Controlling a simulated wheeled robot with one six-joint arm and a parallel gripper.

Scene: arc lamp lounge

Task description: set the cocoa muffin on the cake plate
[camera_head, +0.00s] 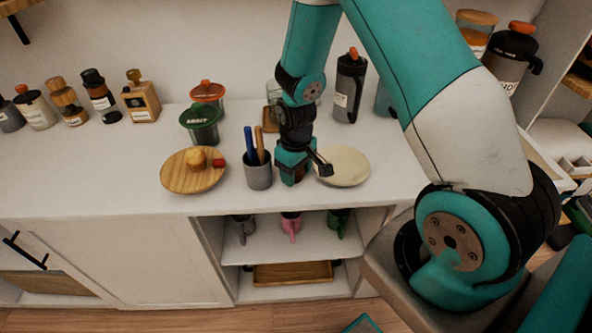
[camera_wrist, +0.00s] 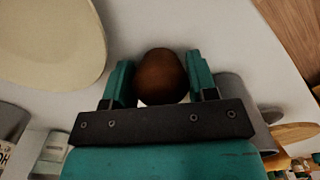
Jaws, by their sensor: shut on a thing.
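My gripper (camera_head: 291,180) is low over the white counter, between the grey cup and a cream round plate. In the wrist view its two teal fingers (camera_wrist: 160,85) are shut on the cocoa muffin (camera_wrist: 162,75), a dark brown rounded thing. The muffin is mostly hidden by the fingers in the head view. The cream plate (camera_head: 345,168), which looks like the cake plate, lies empty just right of my gripper. It also shows at the upper left of the wrist view (camera_wrist: 50,40), apart from the muffin. I cannot tell whether the muffin touches the counter.
A grey cup (camera_head: 258,176) with blue and wooden handles stands close left of my gripper. A wooden plate (camera_head: 175,182) further left bears a golden bun and a small red thing. Jars, a dark bottle (camera_head: 349,88) and a green-bodied container (camera_head: 201,128) stand behind.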

